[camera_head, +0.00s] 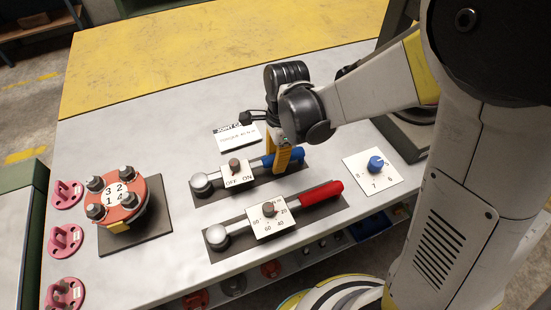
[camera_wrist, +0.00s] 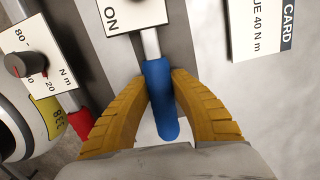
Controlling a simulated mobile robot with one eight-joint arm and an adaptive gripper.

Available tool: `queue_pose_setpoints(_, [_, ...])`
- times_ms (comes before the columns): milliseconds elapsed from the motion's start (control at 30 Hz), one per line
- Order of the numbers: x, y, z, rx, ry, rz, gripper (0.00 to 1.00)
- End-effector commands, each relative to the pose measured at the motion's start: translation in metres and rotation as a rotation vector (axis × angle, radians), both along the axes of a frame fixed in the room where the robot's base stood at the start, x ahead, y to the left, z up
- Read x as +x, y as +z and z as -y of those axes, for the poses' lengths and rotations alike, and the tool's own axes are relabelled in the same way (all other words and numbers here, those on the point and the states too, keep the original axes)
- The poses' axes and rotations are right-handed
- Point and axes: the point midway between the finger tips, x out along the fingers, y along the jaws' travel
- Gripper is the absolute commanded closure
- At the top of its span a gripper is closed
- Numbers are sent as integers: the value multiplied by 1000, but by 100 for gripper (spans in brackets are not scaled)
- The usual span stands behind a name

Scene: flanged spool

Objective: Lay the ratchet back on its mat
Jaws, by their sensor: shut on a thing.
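The ratchet has a blue handle (camera_head: 268,160), a white OFF/ON plate (camera_head: 238,173) and a round silver head (camera_head: 201,184). It lies along or just above its dark mat (camera_head: 208,201); I cannot tell whether it touches. My gripper (camera_head: 286,157) is shut on the blue handle from above. In the wrist view, the yellow fingers (camera_wrist: 160,95) close on both sides of the blue handle (camera_wrist: 160,98), with the handle's end between them. The fingers hide part of the handle in the head view.
A red-handled wrench (camera_head: 320,193) with a numbered dial lies on the dark mat in front. A white joint card (camera_head: 238,137) lies behind. A blue knob on a card (camera_head: 376,164) is at right. A red bolted flange (camera_head: 120,200) and pink rings (camera_head: 67,240) are at left.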

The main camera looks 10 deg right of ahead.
Motion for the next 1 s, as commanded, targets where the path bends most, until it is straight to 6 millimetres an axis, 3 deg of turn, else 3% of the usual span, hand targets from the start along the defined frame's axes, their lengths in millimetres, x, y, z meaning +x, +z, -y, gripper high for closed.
queue_pose_setpoints(233, [0,-7,0,0,0,0,100])
queue_pose_setpoints(267, [0,-7,0,0,0,0,71])
queue_pose_setpoints(333, [0,-6,0,0,0,0,52])
queue_pose_setpoints(700, [0,-1,0,0,0,0,52])
queue_pose_setpoints(867, [0,24,3,0,-1,0,52])
queue_pose_setpoints(1000, [1,57,5,0,-1,0,52])
